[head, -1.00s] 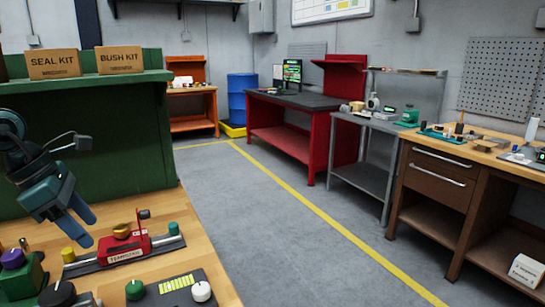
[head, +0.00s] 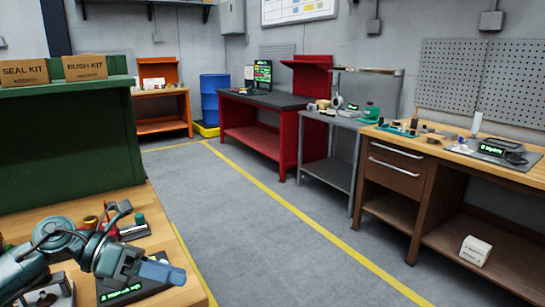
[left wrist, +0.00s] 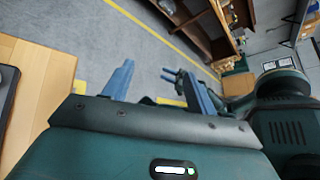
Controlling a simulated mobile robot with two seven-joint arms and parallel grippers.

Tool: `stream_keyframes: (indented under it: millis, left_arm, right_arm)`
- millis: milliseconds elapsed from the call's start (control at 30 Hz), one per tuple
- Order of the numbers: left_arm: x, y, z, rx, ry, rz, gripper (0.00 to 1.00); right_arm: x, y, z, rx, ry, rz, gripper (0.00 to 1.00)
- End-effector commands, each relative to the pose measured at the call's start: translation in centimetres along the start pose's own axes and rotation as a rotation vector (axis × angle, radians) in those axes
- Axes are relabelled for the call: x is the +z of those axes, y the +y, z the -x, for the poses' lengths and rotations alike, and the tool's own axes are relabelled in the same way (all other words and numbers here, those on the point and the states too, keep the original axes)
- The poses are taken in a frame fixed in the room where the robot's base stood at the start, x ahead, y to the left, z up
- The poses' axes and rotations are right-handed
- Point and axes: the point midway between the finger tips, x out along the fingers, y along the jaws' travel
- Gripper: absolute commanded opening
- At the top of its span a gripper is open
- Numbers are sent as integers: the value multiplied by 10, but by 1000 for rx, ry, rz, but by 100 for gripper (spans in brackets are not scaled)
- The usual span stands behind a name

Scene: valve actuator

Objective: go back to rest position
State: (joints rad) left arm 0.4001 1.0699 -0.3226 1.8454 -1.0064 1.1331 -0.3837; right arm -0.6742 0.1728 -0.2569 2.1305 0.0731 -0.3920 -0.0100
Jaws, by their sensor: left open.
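My left gripper (head: 165,272) is at the lower left of the head view, above the right part of the near wooden bench (head: 190,290). Its blue fingers point right and hold nothing. In the left wrist view its two fingers stand apart (left wrist: 157,90), with grey floor beyond. Small paired blue prongs on a dark arm in that view look like my right gripper (left wrist: 170,74); its opening is too small to judge. My left arm partly hides the red fixture (head: 108,224) and a dark device with a green display (head: 120,294) on the bench.
A green shelf unit (head: 70,150) with two kit boxes stands behind the bench. Open grey floor with yellow lines (head: 300,215) lies to the right. A red bench (head: 255,148), grey table (head: 325,175) and brown workbench (head: 400,185) line the far side.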

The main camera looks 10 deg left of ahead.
Motion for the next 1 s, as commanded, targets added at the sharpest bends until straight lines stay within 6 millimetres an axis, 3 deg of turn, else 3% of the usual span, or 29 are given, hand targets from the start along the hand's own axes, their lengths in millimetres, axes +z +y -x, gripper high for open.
stream_keyframes:
  millis: [33,100,267,367,433,500,600,700,800,1000]
  left_arm:
    - [1,-13,-27,-112,-125,140,57]
    - [5,-23,-52,-235,-310,364,57]
    - [-8,-9,-79,-415,-717,1002,57]
    - [-47,14,-91,-451,-943,1462,57]
    - [-90,27,-101,-440,-1081,1792,57]
    - [-136,32,-112,-408,-1190,2088,57]
    - [-190,27,-126,-347,-1283,2400,57]
    - [-226,18,-137,-294,-1332,2600,57]
    - [-244,11,-142,-261,-1352,2701,57]
    - [-250,10,-144,-248,-1357,2733,57]
  right_arm:
    - [-5,0,4,4,-6,1,36]
    - [-6,1,6,10,-14,6,36]
    - [-8,4,11,21,-35,14,36]
    - [-11,4,14,27,-44,19,36]
    - [-12,6,16,32,-54,25,36]
    - [-12,7,17,37,-61,30,36]
    - [-13,9,18,42,-66,33,36]
    - [-12,10,18,46,-72,35,36]
    - [-10,11,17,48,-76,36,36]
    - [-11,12,16,50,-75,37,36]
